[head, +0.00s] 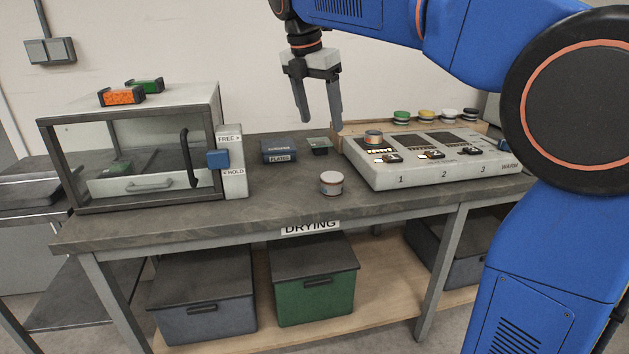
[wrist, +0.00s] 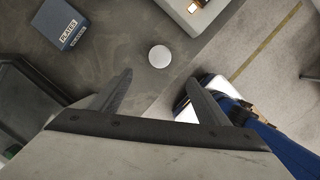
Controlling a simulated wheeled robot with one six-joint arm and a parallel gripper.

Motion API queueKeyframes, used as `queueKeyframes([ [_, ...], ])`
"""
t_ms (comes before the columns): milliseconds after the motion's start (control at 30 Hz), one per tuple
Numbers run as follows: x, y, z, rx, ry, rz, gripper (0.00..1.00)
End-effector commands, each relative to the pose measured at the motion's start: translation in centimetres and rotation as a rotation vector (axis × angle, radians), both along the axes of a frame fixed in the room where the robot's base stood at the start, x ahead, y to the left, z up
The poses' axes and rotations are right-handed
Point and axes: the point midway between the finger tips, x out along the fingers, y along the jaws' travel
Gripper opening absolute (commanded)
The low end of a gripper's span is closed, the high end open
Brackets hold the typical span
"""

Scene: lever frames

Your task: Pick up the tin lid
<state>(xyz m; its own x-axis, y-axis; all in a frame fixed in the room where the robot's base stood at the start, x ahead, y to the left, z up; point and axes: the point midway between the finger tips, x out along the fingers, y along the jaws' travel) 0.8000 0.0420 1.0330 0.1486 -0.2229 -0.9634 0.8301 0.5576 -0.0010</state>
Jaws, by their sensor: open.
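A small round tin (head: 331,188) stands upright on the grey bench near its front edge. Its pale lid (head: 331,176) is on top, and in the wrist view the lid (wrist: 159,56) shows as a white disc beyond the fingertips. My gripper (head: 321,124) hangs above the bench, pointing down, open and empty, well clear of the tin. In the wrist view my gripper (wrist: 159,77) has its two fingers apart, with nothing between them.
A glass-fronted cabinet (head: 150,150) stands on the left of the bench (head: 280,205). A dark blue PLATES box (head: 279,151) and a small green item (head: 320,146) sit behind the tin.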

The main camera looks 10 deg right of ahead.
Motion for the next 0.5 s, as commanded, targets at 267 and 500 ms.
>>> queueKeyframes([
  [267, 0.6, -1.1, -4.4, 0.000, 0.002, -0.002, 0.70],
  [500, 1.2, -2.0, -8.5, 0.000, 0.001, -0.003, 0.70],
])
